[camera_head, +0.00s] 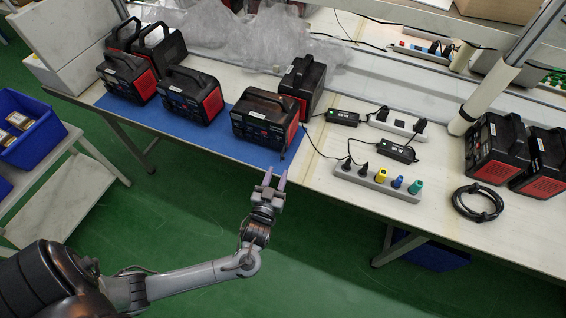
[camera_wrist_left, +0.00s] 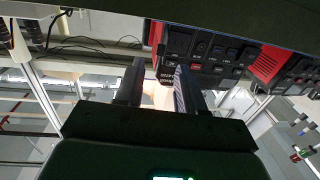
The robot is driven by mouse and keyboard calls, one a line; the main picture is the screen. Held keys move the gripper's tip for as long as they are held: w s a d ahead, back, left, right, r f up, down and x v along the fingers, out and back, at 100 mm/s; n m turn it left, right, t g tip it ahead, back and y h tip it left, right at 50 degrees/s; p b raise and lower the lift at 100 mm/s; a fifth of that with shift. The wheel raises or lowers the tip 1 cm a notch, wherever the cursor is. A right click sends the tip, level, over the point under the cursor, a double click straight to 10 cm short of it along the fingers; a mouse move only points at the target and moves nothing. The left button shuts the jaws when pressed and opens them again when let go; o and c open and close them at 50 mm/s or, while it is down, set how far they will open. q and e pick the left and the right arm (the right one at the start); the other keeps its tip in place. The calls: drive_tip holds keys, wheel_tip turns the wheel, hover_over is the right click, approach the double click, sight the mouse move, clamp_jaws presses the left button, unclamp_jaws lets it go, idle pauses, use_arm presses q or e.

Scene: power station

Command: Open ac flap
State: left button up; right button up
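A black power station with red sides (camera_head: 262,120) stands near the front edge of the table on a blue mat (camera_head: 222,138). Its front panel with ports and buttons faces my left gripper, and in the left wrist view the panel (camera_wrist_left: 208,50) shows at the upper right. I cannot clearly pick out the AC flap on it. My left gripper (camera_head: 274,178) is just off the table's front edge, in front of the power station and apart from it. In the left wrist view its two fingers (camera_wrist_left: 160,75) stand apart with nothing held between them. My right gripper is not in view.
Several similar power stations stand to the left, such as one at the mat's middle (camera_head: 190,95). A power strip with coloured plugs (camera_head: 376,180), black adapters (camera_head: 384,149) and a coiled cable (camera_head: 478,202) lie to the right. A blue bin (camera_head: 30,135) sits on a side shelf.

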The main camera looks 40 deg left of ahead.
sight(283, 159)
use_arm(q)
drive_tip(key=shift+b+x, duration=0.35)
drive_tip(key=shift+x, duration=2.55)
drive_tip(key=shift+c, duration=0.3)
clamp_jaws()
